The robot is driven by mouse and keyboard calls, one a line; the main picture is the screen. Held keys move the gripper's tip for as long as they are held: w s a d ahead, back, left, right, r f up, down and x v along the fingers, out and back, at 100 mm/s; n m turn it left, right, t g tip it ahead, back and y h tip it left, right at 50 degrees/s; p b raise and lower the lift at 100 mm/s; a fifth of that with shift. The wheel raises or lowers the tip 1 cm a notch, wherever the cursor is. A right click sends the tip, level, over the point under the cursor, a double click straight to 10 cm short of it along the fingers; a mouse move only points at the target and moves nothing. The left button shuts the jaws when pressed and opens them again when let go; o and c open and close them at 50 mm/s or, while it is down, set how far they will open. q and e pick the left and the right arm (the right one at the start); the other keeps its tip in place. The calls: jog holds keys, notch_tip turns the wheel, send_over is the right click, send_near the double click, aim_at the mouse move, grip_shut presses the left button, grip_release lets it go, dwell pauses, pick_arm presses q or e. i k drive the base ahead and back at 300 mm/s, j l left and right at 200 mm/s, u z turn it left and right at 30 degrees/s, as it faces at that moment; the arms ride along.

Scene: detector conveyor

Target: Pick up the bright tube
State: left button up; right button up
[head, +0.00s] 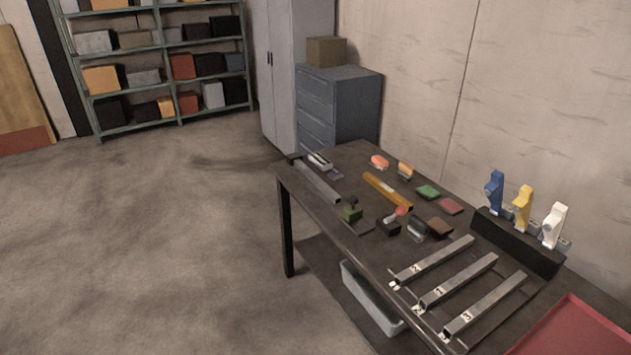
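A long orange-yellow tube (387,191) lies on the dark workbench (345,160), near the middle of its far half. It is the brightest-coloured long piece there. A grey metal tube (318,183) lies along the bench's left edge. Three silvery square tubes with number tags lie side by side on the nearer part: tag 2 (437,261), tag 1 (460,281) and tag 3 (487,304). I cannot tell for certain which one the name bright tube means. Neither of my grippers shows in the head view.
Small blocks and tools, including a red-knobbed black piece (388,226), lie between the tubes. A black rack (520,243) holds blue, yellow and white handheld devices. A red tray (575,330) is at lower right. Open floor (150,250) lies left of the bench.

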aim_at(330, 195)
jog(key=z, duration=0.2)
jog(key=i+j+z, duration=0.3)
jog(key=z, duration=0.15)
jog(key=i+j+z, duration=0.4)
jog(key=k, duration=0.1)
